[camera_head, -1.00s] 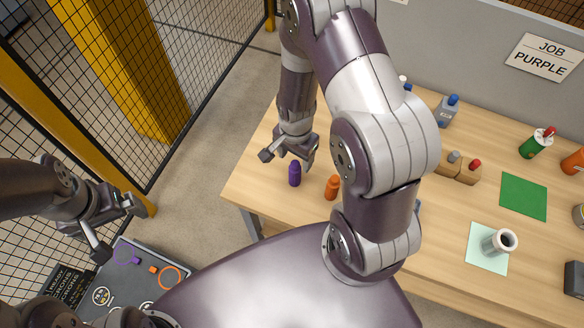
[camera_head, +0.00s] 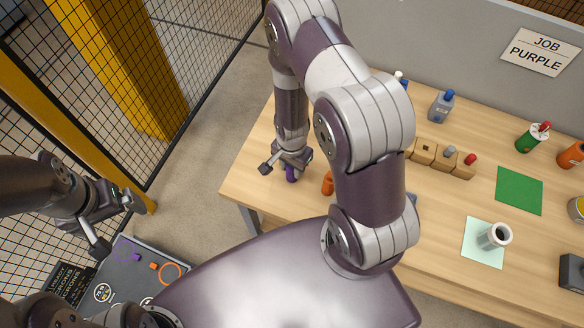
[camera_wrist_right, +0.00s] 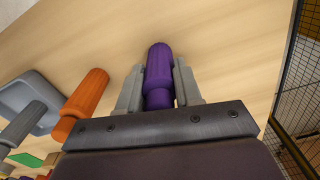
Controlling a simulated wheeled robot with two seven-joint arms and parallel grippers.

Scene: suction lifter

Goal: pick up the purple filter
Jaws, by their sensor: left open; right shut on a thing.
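The purple filter (camera_head: 292,175) stands near the left end of the wooden table, mostly covered by my right gripper (camera_head: 288,163) in the head view. In the right wrist view the purple filter (camera_wrist_right: 159,72) sits between the two fingers of my right gripper (camera_wrist_right: 159,88), which is shut on it. Whether it is clear of the table I cannot tell. My left gripper (camera_head: 118,222) is open and empty, off the table at the left, above a dark tray-like surface (camera_head: 187,258).
An orange filter (camera_head: 327,182) stands close to the right of the purple one; it also shows in the right wrist view (camera_wrist_right: 86,98). A wooden block rack (camera_head: 424,153), a green mat (camera_head: 519,191) and a cup (camera_head: 494,237) are further right. A sign (camera_head: 539,51) reads JOB PURPLE.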

